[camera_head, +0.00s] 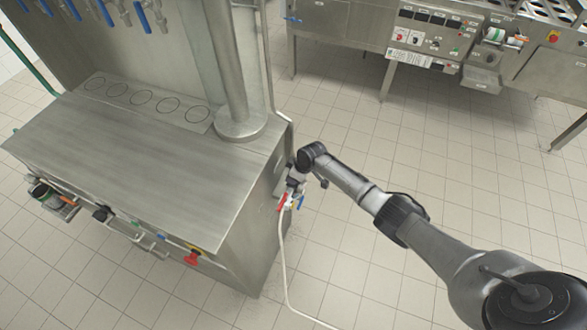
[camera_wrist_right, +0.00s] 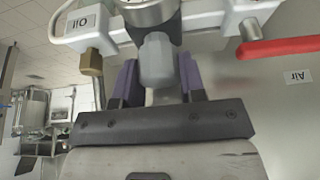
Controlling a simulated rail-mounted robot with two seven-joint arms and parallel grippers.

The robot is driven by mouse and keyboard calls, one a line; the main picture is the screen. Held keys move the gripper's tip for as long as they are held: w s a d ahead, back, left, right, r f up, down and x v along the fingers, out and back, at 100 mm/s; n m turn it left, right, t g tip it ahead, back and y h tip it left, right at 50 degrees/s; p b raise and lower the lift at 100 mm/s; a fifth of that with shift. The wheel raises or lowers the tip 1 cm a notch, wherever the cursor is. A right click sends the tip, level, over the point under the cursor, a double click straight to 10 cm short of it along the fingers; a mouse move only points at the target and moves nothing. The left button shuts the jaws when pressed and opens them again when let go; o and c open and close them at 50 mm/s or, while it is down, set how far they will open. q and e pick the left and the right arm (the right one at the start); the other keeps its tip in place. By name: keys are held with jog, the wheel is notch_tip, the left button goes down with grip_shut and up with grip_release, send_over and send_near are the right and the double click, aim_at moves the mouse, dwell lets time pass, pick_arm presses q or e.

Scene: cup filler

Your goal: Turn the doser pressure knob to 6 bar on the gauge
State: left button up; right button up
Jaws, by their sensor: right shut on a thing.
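The doser pressure knob (camera_wrist_right: 156,60) is a grey, faceted knob in the right wrist view. It sits below a round metal part (camera_wrist_right: 150,12), probably the gauge, cut off by the top edge; no dial or needle reading shows. My right gripper (camera_wrist_right: 158,75) has its purple finger pads on either side of the knob and is shut on it. In the head view my right arm reaches the side of the steel machine, where the small valve assembly (camera_head: 291,192) sits; the fingers and knob are too small to make out there. My left gripper is not in view.
A red lever (camera_wrist_right: 275,48) sticks out right of the knob, above an "Air" label (camera_wrist_right: 298,76). A pale hose (camera_head: 284,265) runs to the floor. Tiled floor around the machine is open.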

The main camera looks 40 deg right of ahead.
jog(key=m+p, duration=0.1)
jog(key=m+h+p, duration=0.1)
jog(key=m+p, duration=0.1)
jog(key=m, duration=0.1)
jog(key=shift+a+r+t+h+p, duration=0.1)
jog(key=shift+r+t+h+p, duration=0.2)
jog(key=shift+p, duration=0.1)
jog(key=shift+w+f+m+h+p, duration=0.15)
jog(key=shift+m+h+p, duration=0.35)
jog(key=shift+m+p, duration=0.6)
jog(key=shift+f+m, duration=0.1)
jog(key=shift+m, duration=0.3)
jog(key=o, duration=0.9)
